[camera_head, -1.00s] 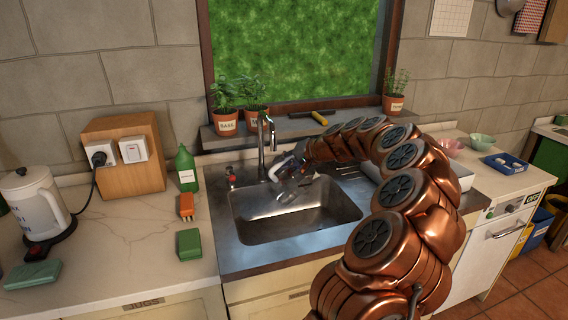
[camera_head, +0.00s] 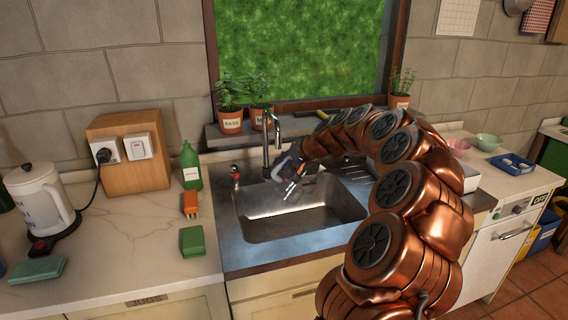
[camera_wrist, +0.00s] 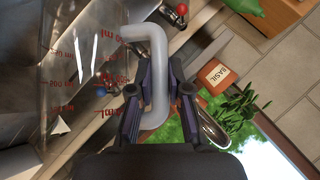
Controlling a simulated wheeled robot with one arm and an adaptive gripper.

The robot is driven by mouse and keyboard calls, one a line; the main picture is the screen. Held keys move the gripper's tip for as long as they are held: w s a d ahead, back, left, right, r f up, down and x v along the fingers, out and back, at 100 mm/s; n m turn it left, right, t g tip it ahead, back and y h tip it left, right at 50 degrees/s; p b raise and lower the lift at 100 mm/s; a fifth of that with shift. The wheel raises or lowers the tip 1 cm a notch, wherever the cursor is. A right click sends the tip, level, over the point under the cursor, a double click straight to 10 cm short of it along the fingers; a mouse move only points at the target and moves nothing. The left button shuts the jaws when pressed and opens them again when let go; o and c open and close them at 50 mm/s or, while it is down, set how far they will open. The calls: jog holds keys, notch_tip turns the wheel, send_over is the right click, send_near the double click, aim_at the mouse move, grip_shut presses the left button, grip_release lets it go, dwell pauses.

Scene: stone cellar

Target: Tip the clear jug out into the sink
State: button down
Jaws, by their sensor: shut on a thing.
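The clear jug (camera_wrist: 60,75) fills the left of the wrist view, with red millilitre marks on its see-through wall. Its pale grey handle (camera_wrist: 157,70) passes between the fingers of my gripper (camera_wrist: 155,95), which is shut on it. In the head view my gripper (camera_head: 290,180) is over the back part of the steel sink (camera_head: 300,222), near the tap (camera_head: 267,145). The jug is hard to make out there, and its exact tilt and any liquid in it cannot be told.
A red tap knob (camera_head: 235,173) stands at the sink's back left. A kettle (camera_head: 42,200) is farther left. Potted herbs (camera_head: 231,120) line the sill.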

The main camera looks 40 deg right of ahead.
jog(key=shift+a+f+n+h+b, duration=0.3)
jog(key=shift+a+f+h, duration=0.05)
jog(key=shift+a+h, duration=0.05)
jog(key=shift+w+f+g+h, duration=0.1)
jog(key=shift+f+g+h, duration=0.15)
jog(key=shift+g+h, duration=0.15)
jog(key=shift+n+h+b, duration=0.3)
jog(key=shift+a+n+g+h, duration=0.1)
jog(key=shift+n+g+h, duration=0.2)
jog(key=shift+h, duration=0.2)
dwell(0.3)
